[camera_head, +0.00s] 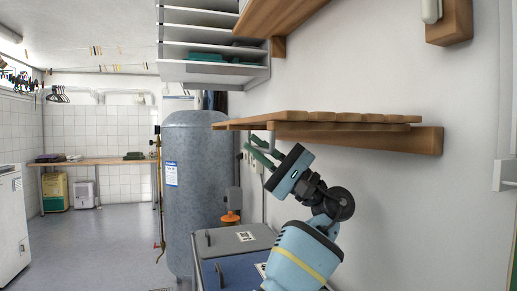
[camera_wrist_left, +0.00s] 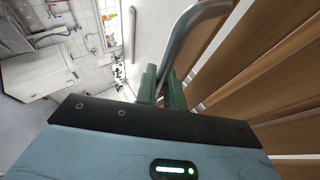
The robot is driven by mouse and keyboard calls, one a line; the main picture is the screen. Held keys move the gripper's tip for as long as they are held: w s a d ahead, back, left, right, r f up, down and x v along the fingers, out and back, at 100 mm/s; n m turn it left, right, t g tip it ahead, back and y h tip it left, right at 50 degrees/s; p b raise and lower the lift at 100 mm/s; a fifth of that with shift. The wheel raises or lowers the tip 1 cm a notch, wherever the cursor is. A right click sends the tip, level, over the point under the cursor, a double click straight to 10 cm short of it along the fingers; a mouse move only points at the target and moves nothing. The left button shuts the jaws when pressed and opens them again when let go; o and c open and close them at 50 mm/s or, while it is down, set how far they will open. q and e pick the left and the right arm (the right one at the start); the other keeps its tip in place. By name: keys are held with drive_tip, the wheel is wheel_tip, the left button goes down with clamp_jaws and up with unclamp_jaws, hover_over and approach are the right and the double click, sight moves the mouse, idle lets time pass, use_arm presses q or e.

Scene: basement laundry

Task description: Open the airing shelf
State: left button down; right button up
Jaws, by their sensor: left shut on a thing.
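The airing shelf (camera_head: 320,117) is a slatted wooden board on the right wall. It sticks out from the wall, close to level. In the left wrist view its slats (camera_wrist_left: 265,60) fill the right side. A curved grey metal handle (camera_wrist_left: 190,35) is at the shelf and runs down between my green fingers. My left gripper (camera_head: 258,152) is just below the shelf's near-left edge and is shut on the handle; its fingers also show in the left wrist view (camera_wrist_left: 162,88). The exact contact is partly hidden by the fingers. My right gripper is not in view.
A grey tank (camera_head: 190,190) stands left of the shelf. Lidded bins (camera_head: 235,242) stand below my left arm. A wall rack with several trays (camera_head: 205,70) hangs above. A white appliance (camera_head: 10,225) is at far left. The floor (camera_head: 100,245) in the middle is clear.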

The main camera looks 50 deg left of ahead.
use_arm(q)
drive_tip(key=c, duration=1.8)
unclamp_jaws()
drive_tip(key=shift+f, duration=0.25)
drive_tip(key=v, duration=0.8)
